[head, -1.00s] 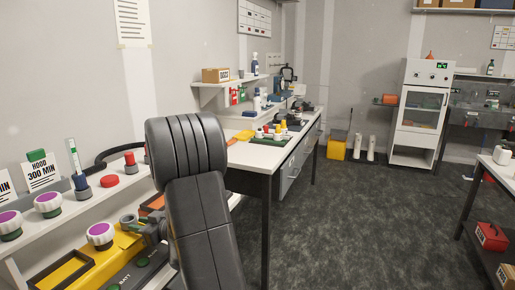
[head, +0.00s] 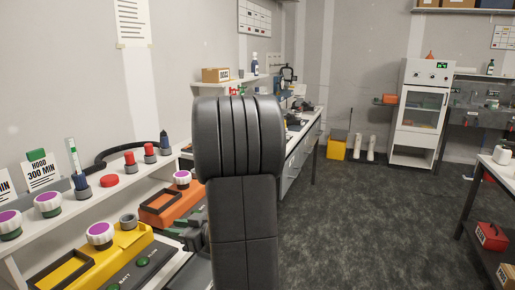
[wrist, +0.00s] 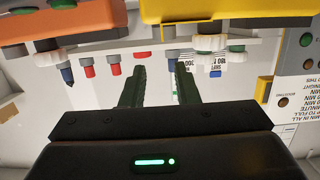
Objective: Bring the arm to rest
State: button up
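My gripper (wrist: 160,74) shows in the wrist view with its two dark fingers apart and nothing between them. It is open. The bench shelf with knobs and buttons lies beyond the fingertips, upside down in this view. In the head view my dark arm stands upright in the middle of the picture, and most of my gripper is hidden behind it.
A yellow device (head: 118,246) and an orange device (head: 168,208) with white-and-purple knobs stand on the bench left of my arm. A "HOOD 300 MIN" card (head: 41,174) is at far left. A white cabinet (head: 420,112) stands at the back. The floor (head: 370,220) to the right is clear.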

aim_at(134, 223)
jog(key=x, duration=1.3)
jog(key=shift+s+a+f, duration=0.2)
jog(key=shift+a, duration=0.2)
jog(key=p+v, duration=0.1)
jog(key=v, duration=0.2)
jog(key=shift+w+d, duration=0.1)
jog(key=shift+d, duration=0.05)
jog(key=r+p, duration=0.1)
jog(key=r, duration=0.1)
jog(key=r+p, duration=0.1)
jog(key=p, duration=0.1)
jog(key=r+p, duration=0.2)
jog(key=shift+s+d+r, duration=0.25)
jog(key=shift+d+r, duration=0.05)
jog(key=shift+r, duration=0.1)
